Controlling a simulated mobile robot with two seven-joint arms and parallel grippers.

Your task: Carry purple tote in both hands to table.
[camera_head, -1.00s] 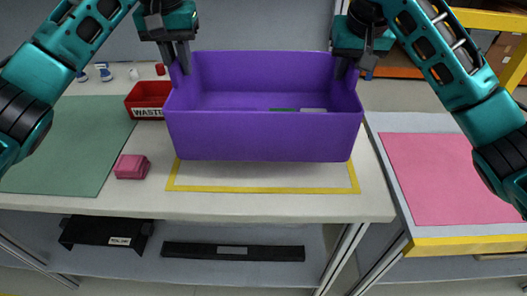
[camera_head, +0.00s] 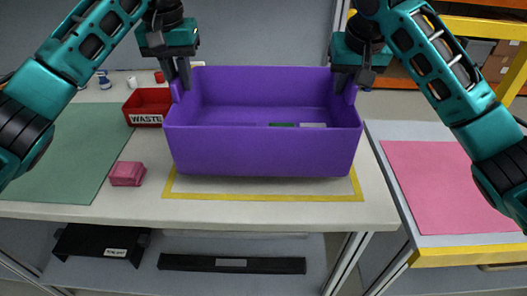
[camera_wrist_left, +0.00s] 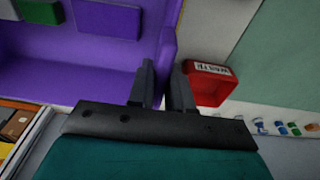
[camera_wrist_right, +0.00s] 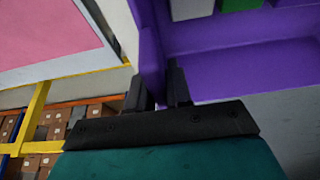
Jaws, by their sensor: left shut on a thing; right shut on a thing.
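The purple tote (camera_head: 262,150) is upright over the white table (camera_head: 120,208), above a yellow-outlined rectangle (camera_head: 262,195). I cannot tell for sure whether its bottom touches the table. My left gripper (camera_head: 181,80) is shut on its left end wall, which also shows in the left wrist view (camera_wrist_left: 105,70). My right gripper (camera_head: 345,82) is shut on its right end wall, also seen in the right wrist view (camera_wrist_right: 215,62). Inside the tote lie a green item (camera_head: 282,125) and a grey item (camera_head: 313,125), mostly hidden by the front wall.
A red bin marked WASTE (camera_head: 146,108) stands just left of the tote. A pink block (camera_head: 127,174) lies at its front left, beside a green mat (camera_head: 60,150). A second table with a pink mat (camera_head: 445,185) stands at the right, past a gap. Black parts lie on the shelf below.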

